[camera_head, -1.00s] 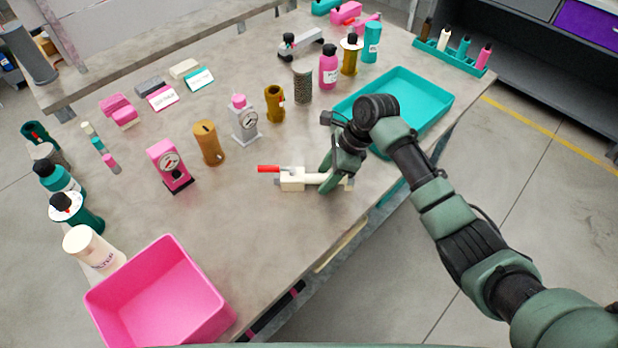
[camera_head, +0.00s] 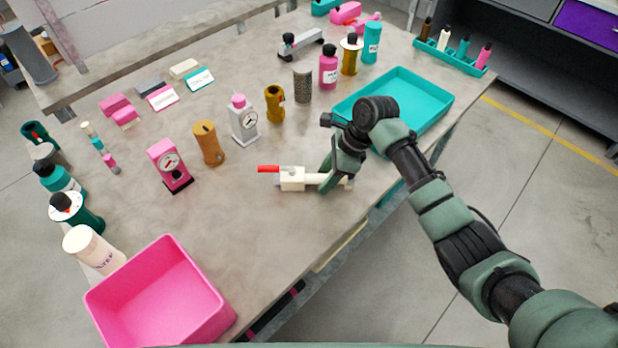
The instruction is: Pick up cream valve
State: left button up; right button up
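The cream valve (camera_head: 292,179) lies on the grey table near its front edge, with a red handle pointing left and a thin pipe end to the right. My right gripper (camera_head: 329,181) points down at the pipe end, with its green fingers at the valve's right part. A finger covers part of the pipe. Whether the fingers are closed on the pipe or only around it is not clear. My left gripper is not in view.
A teal tray (camera_head: 440,97) stands right behind my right arm. A pink bin (camera_head: 160,290) is at the front left. The table left of the valve is clear.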

grip_shut()
jog(key=shift+r, duration=0.1)
dwell(1.1)
